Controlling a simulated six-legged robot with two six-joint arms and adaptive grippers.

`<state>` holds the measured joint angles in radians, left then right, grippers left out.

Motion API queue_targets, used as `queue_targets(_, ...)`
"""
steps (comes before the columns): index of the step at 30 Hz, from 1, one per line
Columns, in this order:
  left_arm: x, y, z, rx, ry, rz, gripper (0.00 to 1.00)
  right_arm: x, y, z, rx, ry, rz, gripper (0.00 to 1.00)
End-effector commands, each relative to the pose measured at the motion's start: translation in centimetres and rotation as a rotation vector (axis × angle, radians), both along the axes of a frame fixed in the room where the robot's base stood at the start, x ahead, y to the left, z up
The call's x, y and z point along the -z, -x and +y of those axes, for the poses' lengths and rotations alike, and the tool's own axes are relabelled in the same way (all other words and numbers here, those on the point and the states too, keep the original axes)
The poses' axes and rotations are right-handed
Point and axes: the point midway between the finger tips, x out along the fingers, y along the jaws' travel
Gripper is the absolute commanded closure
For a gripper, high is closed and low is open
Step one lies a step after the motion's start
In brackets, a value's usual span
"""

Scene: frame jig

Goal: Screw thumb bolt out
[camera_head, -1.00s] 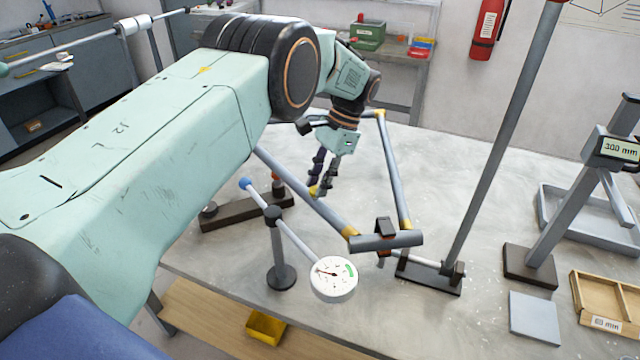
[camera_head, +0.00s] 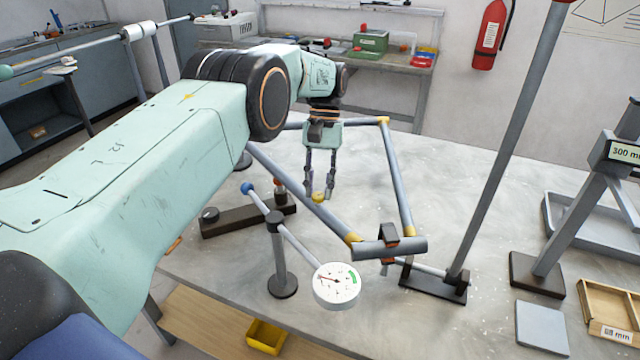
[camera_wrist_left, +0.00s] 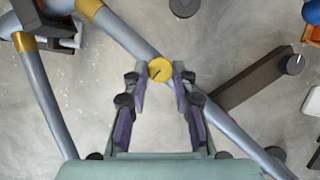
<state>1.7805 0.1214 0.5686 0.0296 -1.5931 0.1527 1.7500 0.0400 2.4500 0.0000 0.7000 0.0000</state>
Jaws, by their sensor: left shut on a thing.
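The thumb bolt, a round yellow knob (camera_head: 318,197) with a dark line across its top, sits against the grey frame tube (camera_head: 300,196). It shows at the fingertips in the left wrist view (camera_wrist_left: 160,69). My left gripper (camera_head: 319,190) points down over the knob. Its two dark fingers (camera_wrist_left: 160,76) close on the knob from both sides. Whether the bolt's thread is still in the tube is hidden. My right gripper is in neither view.
A round dial gauge (camera_head: 338,286) on a short stand (camera_head: 281,262) is in front of the frame. A dark clamp block (camera_head: 245,215) lies to the left. A tall slanted post (camera_head: 500,150) and a 300 mm stand (camera_head: 575,220) rise to the right.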

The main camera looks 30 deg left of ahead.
Motion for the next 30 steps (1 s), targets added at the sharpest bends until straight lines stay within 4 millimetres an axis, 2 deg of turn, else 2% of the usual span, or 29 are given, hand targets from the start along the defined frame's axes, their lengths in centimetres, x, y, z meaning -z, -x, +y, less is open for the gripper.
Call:
queue_targets(9,0.12,0.13,0.09,-0.102,0.000,0.003,1.00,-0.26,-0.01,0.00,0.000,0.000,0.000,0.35)
queue_targets(24,0.18,0.13,0.10,-0.118,0.000,0.003,1.00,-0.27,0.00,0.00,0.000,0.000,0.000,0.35)
queue_targets(25,0.18,0.13,0.10,-0.118,0.000,0.003,0.73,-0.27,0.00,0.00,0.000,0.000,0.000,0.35)
queue_targets(30,0.14,0.11,0.10,-0.118,0.000,0.002,0.58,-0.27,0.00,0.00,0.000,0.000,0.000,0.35)
